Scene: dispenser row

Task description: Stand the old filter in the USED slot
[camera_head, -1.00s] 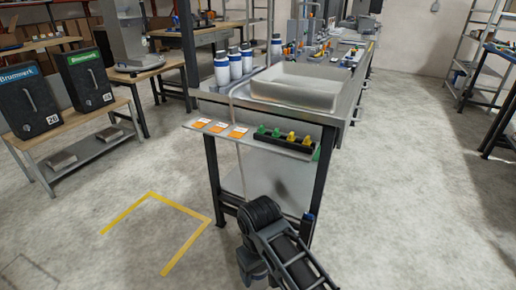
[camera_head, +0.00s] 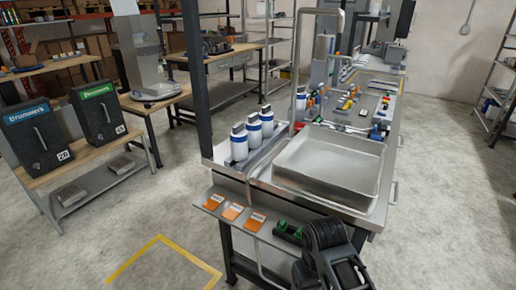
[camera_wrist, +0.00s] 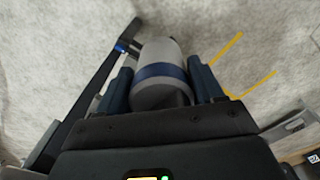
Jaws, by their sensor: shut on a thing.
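In the wrist view my gripper (camera_wrist: 161,84) is shut on a grey cylindrical filter (camera_wrist: 157,52) with a dark blue band. One finger presses on each side of it, and the floor lies below. In the head view my arm shows at the bottom right, in front of the bench; the fingers and held filter are not visible there. Several white bottle-like filters (camera_head: 253,133) with blue bands and dark caps stand upright in a row left of the sink. I cannot make out a slot marked USED in either view.
A steel sink basin (camera_head: 330,165) fills the near bench end. A narrow front shelf (camera_head: 212,202) holds orange cards (camera_head: 233,211) and a black rack with green pieces (camera_head: 288,231), partly behind my arm. Dark boxes (camera_head: 98,112) stand on the left table.

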